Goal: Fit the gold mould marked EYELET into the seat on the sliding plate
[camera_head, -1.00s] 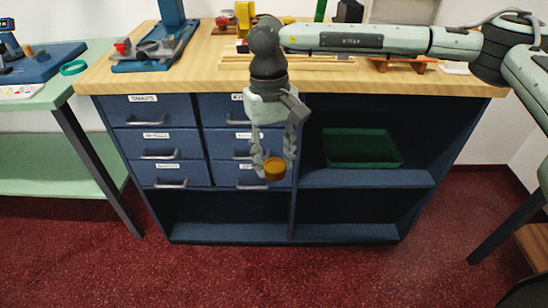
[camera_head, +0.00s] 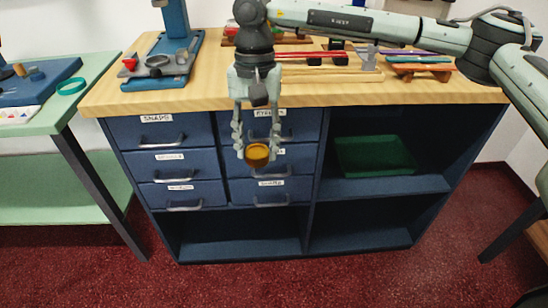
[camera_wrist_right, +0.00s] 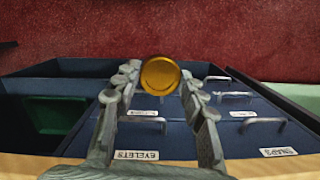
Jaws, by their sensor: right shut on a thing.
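The gold mould (camera_head: 257,155) is a small round gold piece held between the fingertips of my right gripper (camera_head: 257,150). It hangs in front of the blue drawers, below the counter top's front edge. In the right wrist view the mould (camera_wrist_right: 160,75) shows its round face between the two fingers (camera_wrist_right: 160,80); I cannot read any mark on it. A blue press-like device (camera_head: 160,68) with a base stands on the counter at the left. I cannot make out for certain the sliding plate or its seat on it. My left gripper is not in view.
The wooden counter (camera_head: 120,92) tops a blue cabinet with labelled drawers (camera_head: 160,130) and open shelves. A green tray (camera_head: 375,156) lies on a right shelf. Tools and racks (camera_head: 420,65) fill the counter's back right. A green side table (camera_head: 70,115) stands at the left.

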